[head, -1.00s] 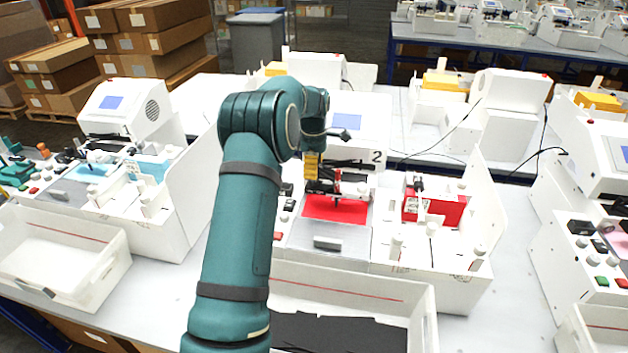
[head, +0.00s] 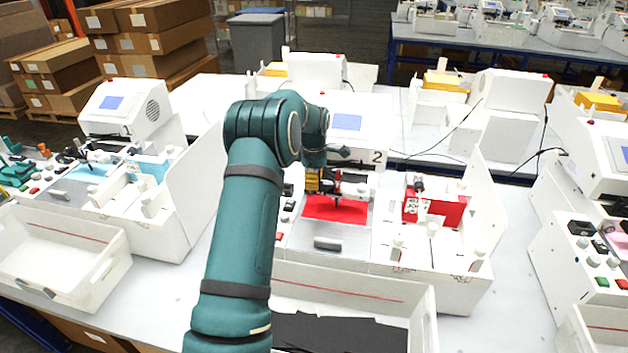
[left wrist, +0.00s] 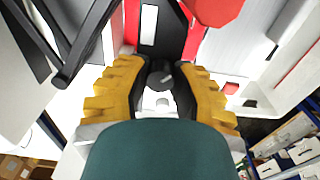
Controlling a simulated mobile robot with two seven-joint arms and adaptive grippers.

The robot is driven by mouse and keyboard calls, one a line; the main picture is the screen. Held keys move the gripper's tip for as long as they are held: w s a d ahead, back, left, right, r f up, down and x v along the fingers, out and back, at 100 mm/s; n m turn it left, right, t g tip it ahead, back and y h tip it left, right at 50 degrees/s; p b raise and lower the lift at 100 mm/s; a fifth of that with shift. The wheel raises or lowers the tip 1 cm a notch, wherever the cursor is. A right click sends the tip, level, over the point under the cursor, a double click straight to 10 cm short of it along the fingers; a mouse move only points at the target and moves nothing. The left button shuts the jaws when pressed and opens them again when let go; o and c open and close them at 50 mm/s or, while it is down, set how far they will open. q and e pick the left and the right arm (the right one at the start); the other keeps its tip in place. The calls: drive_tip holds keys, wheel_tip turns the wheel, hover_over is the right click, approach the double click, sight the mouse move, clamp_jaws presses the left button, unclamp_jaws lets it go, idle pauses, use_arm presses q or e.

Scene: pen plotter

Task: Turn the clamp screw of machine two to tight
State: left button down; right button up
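Machine two (head: 345,135) stands in the middle of the head view, with a "2" on its front and a red sheet (head: 335,209) on its bed. A red pen carriage (head: 337,186) is above the sheet. My left gripper (head: 320,184) is low beside the carriage, on its left. In the left wrist view, its yellow ribbed fingers (left wrist: 161,82) are apart, with a small grey, knob-like part between their dark inner faces. I cannot tell whether that part is the clamp screw or whether the fingers touch it. The clamp screw is not clear in the head view. My right gripper is not in view.
A red block (head: 434,207) and white posts stand on the machine's right side, beside an upright white panel (head: 484,205). An open white bin (head: 352,283) with dark sheets is in front. Another machine (head: 128,108) stands to the left.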

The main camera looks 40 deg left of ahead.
use_arm(q)
drive_tip(key=shift+m, duration=0.4)
drive_tip(key=m, duration=0.4)
drive_tip(key=shift+m, duration=0.3)
drive_tip(key=m, duration=0.4)
drive_tip(key=shift+m, duration=0.3)
drive_tip(key=m, duration=0.5)
drive_tip(key=shift+m+p, duration=0.3)
drive_tip(key=shift+m, duration=2.1)
drive_tip(key=c, duration=0.7)
unclamp_jaws()
drive_tip(key=shift+r, duration=0.1)
wheel_tip(320, 180, up, 12)
drive_tip(key=shift+f, duration=0.1)
